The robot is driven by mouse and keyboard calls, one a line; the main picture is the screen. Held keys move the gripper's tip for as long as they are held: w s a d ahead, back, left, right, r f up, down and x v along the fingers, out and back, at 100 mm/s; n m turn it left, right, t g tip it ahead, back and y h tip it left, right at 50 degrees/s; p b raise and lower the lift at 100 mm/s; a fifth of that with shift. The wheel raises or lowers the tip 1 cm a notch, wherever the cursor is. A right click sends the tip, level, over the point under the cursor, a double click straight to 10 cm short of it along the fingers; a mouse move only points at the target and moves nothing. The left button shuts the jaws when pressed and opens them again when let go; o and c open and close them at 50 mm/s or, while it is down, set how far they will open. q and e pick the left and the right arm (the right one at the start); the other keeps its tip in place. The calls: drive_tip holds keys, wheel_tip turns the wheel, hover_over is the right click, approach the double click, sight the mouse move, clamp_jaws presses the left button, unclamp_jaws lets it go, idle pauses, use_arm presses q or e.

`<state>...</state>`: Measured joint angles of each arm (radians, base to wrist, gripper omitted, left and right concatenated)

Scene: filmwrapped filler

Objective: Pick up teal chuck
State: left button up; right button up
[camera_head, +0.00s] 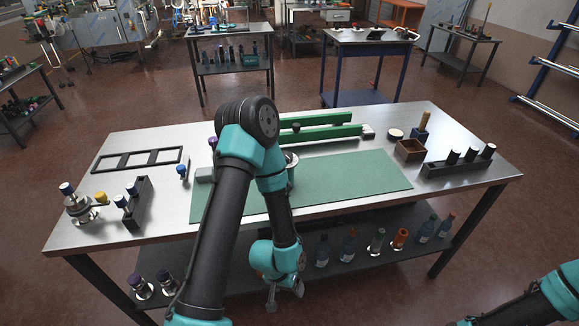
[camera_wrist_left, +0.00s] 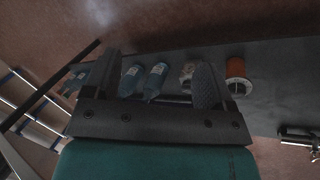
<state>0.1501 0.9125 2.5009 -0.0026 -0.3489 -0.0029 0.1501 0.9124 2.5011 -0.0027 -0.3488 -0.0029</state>
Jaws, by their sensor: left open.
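On the lower shelf stands a small grey-green and silver piece (camera_head: 377,240), which may be the teal chuck; its colour is too faint to be sure. In the left wrist view the likely same piece (camera_wrist_left: 188,72) is pale and partly hidden by the right-hand finger. An orange piece (camera_head: 399,238) stands beside it and also shows in the left wrist view (camera_wrist_left: 237,75). My left gripper (camera_head: 285,294) is open and low in front of the bench, apart from the shelf pieces. Its two fingers frame the left wrist view (camera_wrist_left: 160,87). My right gripper is out of view.
Blue bottles (camera_head: 322,252) stand on the lower shelf (camera_head: 270,281), with more bottles (camera_head: 427,229) at right. The tabletop (camera_head: 165,226) above holds a green mat (camera_head: 350,182), green rails (camera_head: 320,134), a wooden box (camera_head: 409,150) and dark racks (camera_head: 458,166).

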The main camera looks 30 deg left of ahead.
use_arm(q)
drive_tip(key=shift+o, duration=0.4)
drive_tip(key=o, duration=0.3)
drive_tip(key=shift+o, duration=0.2)
